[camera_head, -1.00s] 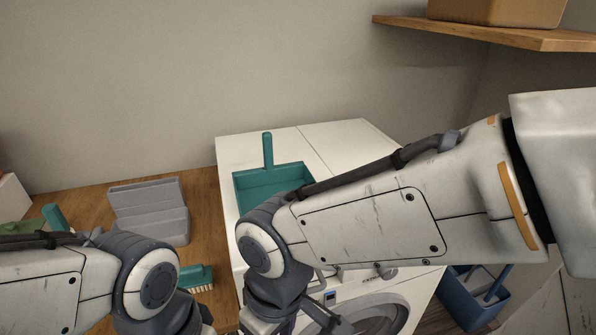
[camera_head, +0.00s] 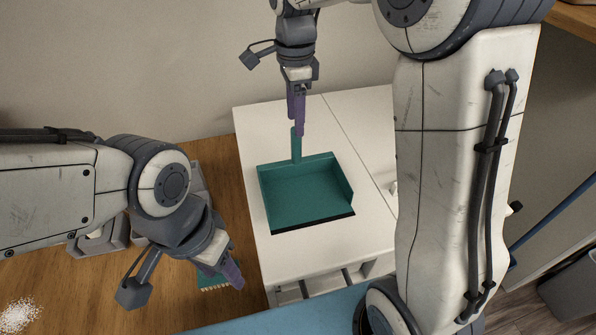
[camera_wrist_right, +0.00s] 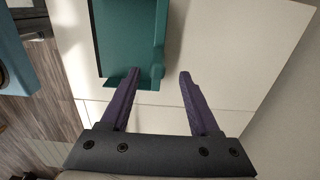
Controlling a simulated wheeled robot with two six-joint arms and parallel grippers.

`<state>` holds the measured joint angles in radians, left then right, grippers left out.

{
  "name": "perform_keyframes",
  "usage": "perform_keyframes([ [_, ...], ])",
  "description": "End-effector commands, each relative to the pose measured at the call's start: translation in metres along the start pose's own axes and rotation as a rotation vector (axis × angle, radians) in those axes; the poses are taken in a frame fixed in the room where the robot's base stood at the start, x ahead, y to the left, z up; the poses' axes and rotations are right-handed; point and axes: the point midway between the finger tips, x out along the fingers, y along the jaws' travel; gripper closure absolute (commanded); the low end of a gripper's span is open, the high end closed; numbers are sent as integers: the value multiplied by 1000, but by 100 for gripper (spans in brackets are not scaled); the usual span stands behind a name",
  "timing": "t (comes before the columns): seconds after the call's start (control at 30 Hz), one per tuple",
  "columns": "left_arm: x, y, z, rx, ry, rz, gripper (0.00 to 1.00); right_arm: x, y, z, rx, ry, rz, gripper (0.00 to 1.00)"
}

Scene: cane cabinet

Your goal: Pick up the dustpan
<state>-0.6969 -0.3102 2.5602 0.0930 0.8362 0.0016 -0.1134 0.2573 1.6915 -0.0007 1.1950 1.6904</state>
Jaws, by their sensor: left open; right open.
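The teal dustpan (camera_head: 305,190) lies flat on the white machine top (camera_head: 250,135), its handle (camera_head: 296,145) pointing to the back wall. It also shows in the right wrist view (camera_wrist_right: 125,35), where I cannot make out the handle clearly. My right gripper (camera_head: 298,122), with purple fingers, points down at the handle's far end in the head view. In the wrist view the right gripper (camera_wrist_right: 160,78) is open, with nothing held between its fingers. My left gripper (camera_head: 234,277) is open over the wooden counter, partly covering a teal brush (camera_head: 210,281).
The wooden counter (camera_head: 170,295) adjoins the machine at left. It bears a grey container (camera_head: 95,243), partly hidden by my left arm, and a pile of white bits (camera_head: 18,315). The back wall is close behind the right gripper. A wooden shelf (camera_head: 575,18) juts in at upper right.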

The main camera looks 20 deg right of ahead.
Motion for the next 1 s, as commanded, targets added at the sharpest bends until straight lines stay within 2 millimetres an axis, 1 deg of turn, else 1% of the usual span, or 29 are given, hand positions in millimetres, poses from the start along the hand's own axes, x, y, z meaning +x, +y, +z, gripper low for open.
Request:
perform_keyframes([
  [0.03, -2, 0, 0, 0, 0, 0, 50, 8, 1, -2, 2, 0, 4, 38],
  [0.1, -3, 0, 0, 0, 0, 0, 50, 17, 1, -3, 3, 0, 2, 38],
  [0.27, -5, 0, 0, 0, 0, 0, 50, 28, 1, -3, 3, 0, 0, 38],
  [0.37, -12, 1, -1, 0, 0, 0, 50, 38, 3, -2, 2, 0, 4, 38],
  [0.47, -20, 1, -1, -1, 0, 0, 50, 54, 4, 0, 1, 0, 5, 38],
  [0.5, -20, 2, -1, -1, 0, 0, 50, 61, 4, 1, 1, 0, 4, 38],
  [0.6, -22, 2, -1, -1, 0, 0, 50, 72, 3, 1, 0, 0, 1, 38],
  [0.7, -22, 2, -1, -1, 0, 0, 50, 77, 3, 2, -1, -1, -2, 38],
  [0.87, -21, 2, -1, -1, 0, 0, 50, 78, 3, 2, -2, -1, -3, 38],
  [0.9, -21, 2, -1, -1, 0, 0, 50, 78, 3, 2, -2, -1, -3, 41],
  [0.97, -21, 2, -1, -1, 0, 0, 50, 78, 3, 2, -2, -1, -3, 64],
  [1.0, -21, 2, -1, -1, 0, 0, 50, 78, 3, 2, -2, -1, -3, 80],
])
